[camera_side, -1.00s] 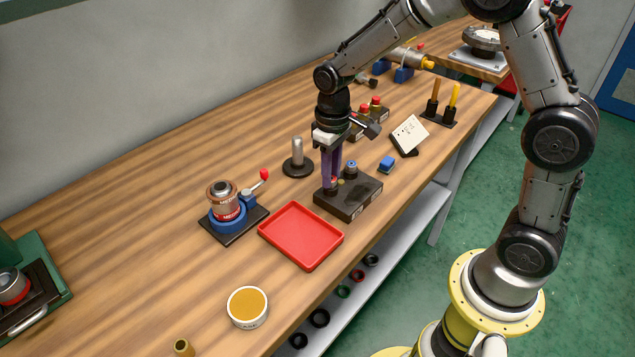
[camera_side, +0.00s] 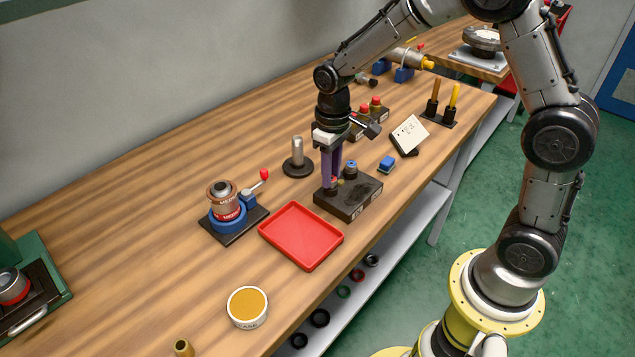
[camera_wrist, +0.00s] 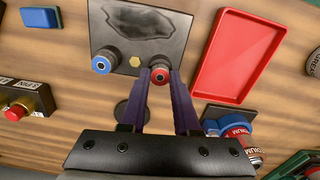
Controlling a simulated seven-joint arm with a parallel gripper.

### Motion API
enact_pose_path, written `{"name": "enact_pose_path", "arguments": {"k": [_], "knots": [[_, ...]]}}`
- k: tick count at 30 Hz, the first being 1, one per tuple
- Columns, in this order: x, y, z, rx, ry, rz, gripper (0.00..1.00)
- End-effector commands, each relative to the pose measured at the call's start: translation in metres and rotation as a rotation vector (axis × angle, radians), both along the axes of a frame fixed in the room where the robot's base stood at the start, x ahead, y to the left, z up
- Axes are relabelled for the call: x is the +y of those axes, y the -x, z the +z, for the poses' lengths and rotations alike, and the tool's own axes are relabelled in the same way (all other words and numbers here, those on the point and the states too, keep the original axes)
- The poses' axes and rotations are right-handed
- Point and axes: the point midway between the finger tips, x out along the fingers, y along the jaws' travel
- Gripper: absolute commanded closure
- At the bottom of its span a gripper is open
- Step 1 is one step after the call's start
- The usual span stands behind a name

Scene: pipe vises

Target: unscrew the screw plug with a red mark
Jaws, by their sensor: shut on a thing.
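The black block (camera_side: 350,197) sits on the bench. My gripper (camera_side: 333,187) points down at its left end, its purple fingers closed around a small plug. In the wrist view this screw plug has a red mark (camera_wrist: 159,75) and sits between the fingertips of my gripper (camera_wrist: 160,80), at the edge of the block (camera_wrist: 165,30). A blue-marked plug (camera_side: 350,168) stands on the same block, and it also shows in the wrist view (camera_wrist: 101,65). A brass hex piece (camera_wrist: 135,61) lies between the two plugs. The fingers partly hide the red-marked plug in the side view.
An empty red tray (camera_side: 301,236) lies left of the block. A vise holding a can (camera_side: 224,200) stands further left, and a metal post on a round base (camera_side: 297,158) stands behind. A blue block (camera_side: 387,164) and a white card on a stand (camera_side: 409,134) are to the right.

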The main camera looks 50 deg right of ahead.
Motion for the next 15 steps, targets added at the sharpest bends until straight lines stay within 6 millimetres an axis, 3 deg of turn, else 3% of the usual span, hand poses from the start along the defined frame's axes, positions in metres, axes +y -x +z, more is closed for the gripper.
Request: {"name": "enact_pose_path", "arguments": {"k": [15], "knots": [[0.0,-0.0004,0.0094,-0.002,0.0,0.0,1.0]]}}
